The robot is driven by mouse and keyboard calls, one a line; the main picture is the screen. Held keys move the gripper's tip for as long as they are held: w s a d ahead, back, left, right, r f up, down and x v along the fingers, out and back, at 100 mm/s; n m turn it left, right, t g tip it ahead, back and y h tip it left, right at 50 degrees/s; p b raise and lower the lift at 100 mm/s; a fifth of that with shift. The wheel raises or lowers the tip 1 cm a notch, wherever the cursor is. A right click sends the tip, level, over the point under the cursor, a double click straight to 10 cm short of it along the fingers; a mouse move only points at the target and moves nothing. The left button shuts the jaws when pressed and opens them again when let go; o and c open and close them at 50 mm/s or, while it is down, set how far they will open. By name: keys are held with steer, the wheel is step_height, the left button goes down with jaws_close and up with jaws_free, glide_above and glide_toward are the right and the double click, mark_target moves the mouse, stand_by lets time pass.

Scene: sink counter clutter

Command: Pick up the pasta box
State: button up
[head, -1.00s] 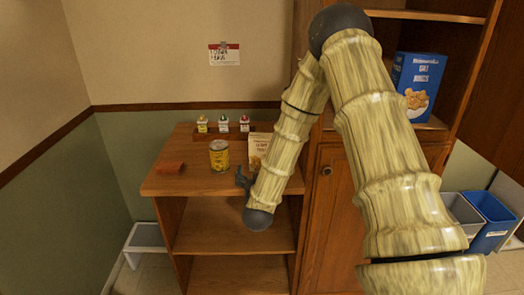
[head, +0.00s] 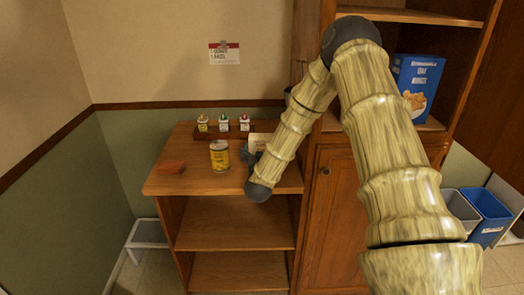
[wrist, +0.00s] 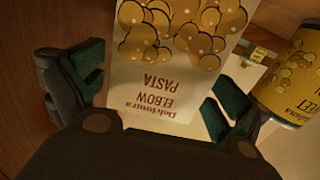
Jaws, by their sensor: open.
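The pasta box (head: 258,139) stands on the wooden counter top, mostly hidden behind my arm in the head view. In the wrist view the white and gold pasta box (wrist: 172,72) fills the middle, with its "Elbow Pasta" lettering upside down. My gripper (wrist: 158,92) is open, with one finger on the left of the box and one on the right. Gaps seem to show beside the box, but I cannot tell whether either finger touches it. In the head view my gripper (head: 249,156) is at the box, partly hidden by my arm.
A yellow can (head: 220,156) stands just left of the box; the can (wrist: 290,82) is close to my right finger in the wrist view. A rack (head: 224,132) with small bottles is behind. A tall cabinet (head: 345,200) stands right.

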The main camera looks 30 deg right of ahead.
steer(key=shift+x, duration=1.25)
steer(key=shift+c, duration=0.2)
steer(key=c, duration=1.1)
steer(key=shift+r, duration=0.2)
